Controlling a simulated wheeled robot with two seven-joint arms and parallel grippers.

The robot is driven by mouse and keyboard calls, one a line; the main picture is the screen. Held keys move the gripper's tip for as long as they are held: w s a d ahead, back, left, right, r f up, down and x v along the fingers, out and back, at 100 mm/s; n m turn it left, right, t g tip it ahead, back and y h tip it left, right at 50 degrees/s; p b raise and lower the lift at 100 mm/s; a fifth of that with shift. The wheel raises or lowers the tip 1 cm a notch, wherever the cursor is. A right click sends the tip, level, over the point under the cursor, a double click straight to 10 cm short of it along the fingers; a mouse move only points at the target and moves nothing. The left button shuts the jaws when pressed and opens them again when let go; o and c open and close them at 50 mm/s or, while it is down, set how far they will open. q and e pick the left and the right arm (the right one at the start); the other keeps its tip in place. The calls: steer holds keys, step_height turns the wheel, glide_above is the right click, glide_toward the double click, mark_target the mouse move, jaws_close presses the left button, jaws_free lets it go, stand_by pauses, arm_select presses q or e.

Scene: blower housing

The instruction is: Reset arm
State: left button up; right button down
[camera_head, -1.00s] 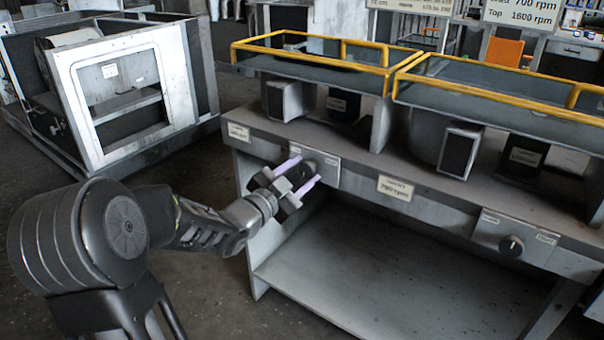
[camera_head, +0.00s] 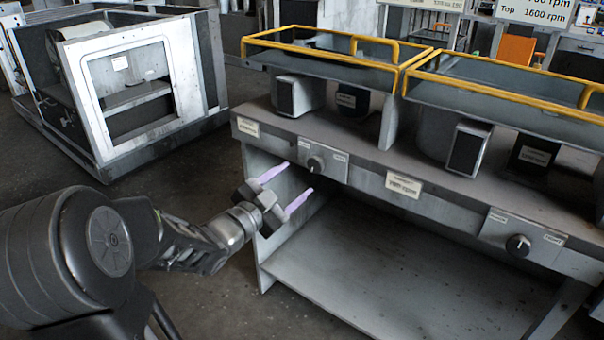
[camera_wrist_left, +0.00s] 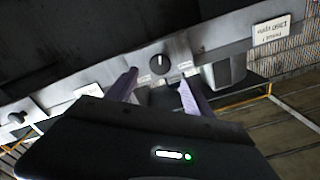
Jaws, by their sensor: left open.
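My left gripper (camera_head: 292,187) is open and empty, with two pale purple fingers spread apart. It stands in front of the workbench, just below and left of a dark round knob (camera_head: 315,163) on a grey plate. The fingers look apart from the knob. In the left wrist view the same knob (camera_wrist_left: 160,64) shows beyond and between the fingertips (camera_wrist_left: 157,82). My right gripper is not in view.
The workbench (camera_head: 400,170) carries two yellow-railed trays (camera_head: 340,45) above dark blower units. A second knob (camera_head: 518,245) is on its front at right. A white-framed housing (camera_head: 95,95) stands on the floor at left. Floor between them is clear.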

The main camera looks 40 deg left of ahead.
arm_select(q)
steer(key=shift+s, duration=0.35)
stand_by(0.3)
